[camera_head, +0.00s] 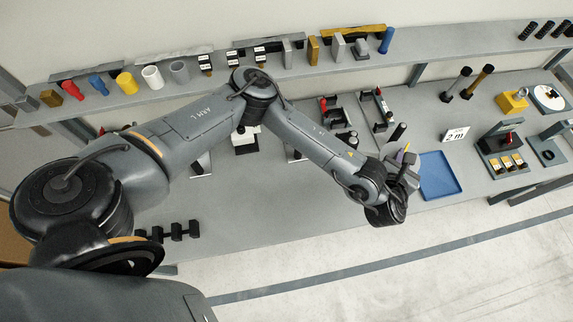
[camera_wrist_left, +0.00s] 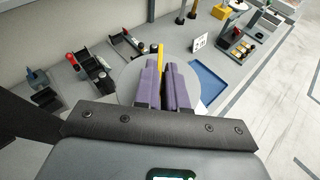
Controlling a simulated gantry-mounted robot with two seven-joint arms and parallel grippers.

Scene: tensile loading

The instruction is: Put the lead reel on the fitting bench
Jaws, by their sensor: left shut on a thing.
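My left gripper (camera_head: 403,163) is above the grey bench (camera_head: 300,215), just left of a blue tray (camera_head: 441,176). In the left wrist view its purple fingers (camera_wrist_left: 163,75) are shut on a pale grey round thing (camera_wrist_left: 128,76), which looks like the reel. The fingers hide its middle, and its label cannot be read. A thin yellow piece (camera_wrist_left: 160,56) shows between the fingertips. The blue tray also shows in the left wrist view (camera_wrist_left: 208,82), right of the held thing, and looks empty. Which part is the fitting bench cannot be told. My right gripper is not in view.
A back shelf (camera_head: 215,78) holds several coloured cylinders and blocks. Black and red fixtures (camera_head: 335,113) stand on the bench behind the gripper. A "2 m" sign (camera_head: 455,136) and a rack with yellow parts (camera_head: 505,150) stand right.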

